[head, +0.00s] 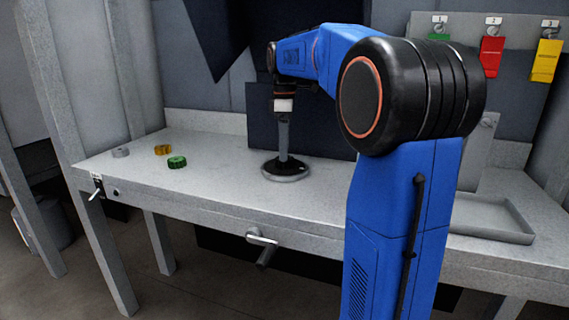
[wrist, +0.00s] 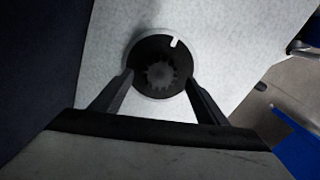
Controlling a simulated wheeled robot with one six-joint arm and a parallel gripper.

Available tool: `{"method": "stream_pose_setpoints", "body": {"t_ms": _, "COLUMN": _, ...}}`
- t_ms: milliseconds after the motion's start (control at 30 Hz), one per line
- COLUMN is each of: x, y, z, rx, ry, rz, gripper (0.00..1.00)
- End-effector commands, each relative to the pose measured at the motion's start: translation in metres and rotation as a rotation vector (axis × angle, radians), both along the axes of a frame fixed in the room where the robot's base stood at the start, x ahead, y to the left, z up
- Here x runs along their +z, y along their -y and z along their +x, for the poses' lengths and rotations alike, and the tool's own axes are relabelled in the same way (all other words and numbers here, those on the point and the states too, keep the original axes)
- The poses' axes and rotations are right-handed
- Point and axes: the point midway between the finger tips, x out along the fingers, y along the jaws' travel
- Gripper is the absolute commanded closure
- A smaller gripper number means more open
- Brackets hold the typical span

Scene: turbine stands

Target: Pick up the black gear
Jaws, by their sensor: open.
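The black gear (head: 272,168) lies flat on the grey workbench, in the middle of the head view, with a paler round rim under it. In the wrist view the black gear (wrist: 160,72) is a dark disc with a lighter toothed centre and a white notch at its upper right edge. My gripper (head: 284,157) points straight down over it. In the wrist view my gripper (wrist: 158,78) is open, with one finger at each side of the disc. I cannot tell whether the fingers touch it.
Grey (head: 120,152), gold (head: 162,149) and green (head: 177,161) gears lie on the bench at the left. A shallow grey tray (head: 492,234) sits at the right, partly behind my blue arm. Dark panels stand behind the bench. Bare bench (head: 222,160) lies left of my gripper.

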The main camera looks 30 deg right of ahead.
Motion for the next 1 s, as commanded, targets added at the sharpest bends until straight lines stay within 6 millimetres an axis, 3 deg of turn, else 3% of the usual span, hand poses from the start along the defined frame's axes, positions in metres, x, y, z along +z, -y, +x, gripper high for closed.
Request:
{"method": "stream_pose_setpoints", "body": {"t_ms": 200, "x": -0.024, "y": 0.000, "z": 0.000, "rx": 0.000, "ry": -0.001, "rz": 0.001, "gripper": 0.32}}
{"method": "stream_pose_setpoints", "body": {"t_ms": 467, "x": -0.027, "y": 0.000, "z": 0.000, "rx": 0.000, "ry": 0.000, "rz": 0.000, "gripper": 0.32}}
{"method": "stream_pose_setpoints", "body": {"t_ms": 500, "x": -0.027, "y": 0.000, "z": 0.000, "rx": 0.000, "ry": 0.000, "rz": 0.000, "gripper": 0.35}}
{"method": "stream_pose_setpoints", "body": {"t_ms": 767, "x": -0.027, "y": 0.000, "z": 0.000, "rx": 0.000, "ry": 0.000, "rz": 0.000, "gripper": 0.95}}
{"method": "stream_pose_setpoints", "body": {"t_ms": 1000, "x": -0.025, "y": 0.000, "z": 0.000, "rx": 0.000, "ry": 0.001, "rz": -0.001, "gripper": 0.95}}
